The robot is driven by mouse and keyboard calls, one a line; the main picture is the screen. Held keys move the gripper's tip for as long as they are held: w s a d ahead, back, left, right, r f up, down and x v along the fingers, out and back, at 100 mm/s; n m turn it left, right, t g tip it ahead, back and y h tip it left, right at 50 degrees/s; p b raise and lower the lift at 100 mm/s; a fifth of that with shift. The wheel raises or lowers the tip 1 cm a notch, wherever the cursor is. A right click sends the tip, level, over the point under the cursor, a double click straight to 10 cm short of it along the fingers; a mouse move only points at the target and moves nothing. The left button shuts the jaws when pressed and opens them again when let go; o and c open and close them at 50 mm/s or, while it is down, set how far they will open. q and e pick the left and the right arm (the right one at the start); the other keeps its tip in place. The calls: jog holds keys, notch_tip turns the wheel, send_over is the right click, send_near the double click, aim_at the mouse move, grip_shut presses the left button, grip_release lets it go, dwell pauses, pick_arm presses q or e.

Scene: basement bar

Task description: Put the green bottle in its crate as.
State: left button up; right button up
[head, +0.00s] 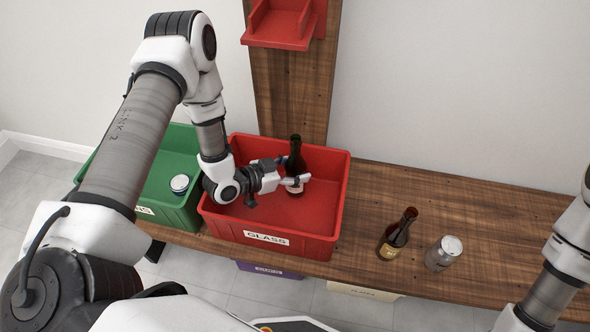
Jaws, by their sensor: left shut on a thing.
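A dark green bottle (296,163) with a pale label stands upright in or just above the red crate labelled GLASS (341,180), toward its right back part. My left gripper (296,173) reaches in from the left and is shut on the bottle around its body. I cannot tell whether the bottle's base touches the crate floor. My right arm shows at the right edge, but its gripper is out of the picture.
A green crate (182,141) holding a can (180,184) stands left of the red crate. A brown bottle (397,236) and a silver can (443,253) stand on the wooden table (465,200). A red holder (281,27) hangs above on a wooden post. The table's right back is clear.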

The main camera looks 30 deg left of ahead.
aim_at(286, 171)
pick_arm(q)
jog(key=shift+f+b, duration=0.4)
jog(key=shift+f, duration=0.1)
jog(key=o, duration=1.3)
jog(key=shift+o, duration=0.2)
jog(key=shift+r, duration=0.25)
jog(key=shift+r+p, duration=0.55)
jog(key=shift+p, duration=0.1)
jog(key=p+v, duration=0.1)
jog(key=v, duration=0.5)
jog(key=shift+s+a+p, duration=0.15)
jog(key=shift+s+p, duration=0.1)
jog(key=shift+p, duration=0.05)
jog(key=shift+s+a+r, duration=0.1)
jog(key=shift+s, duration=0.3)
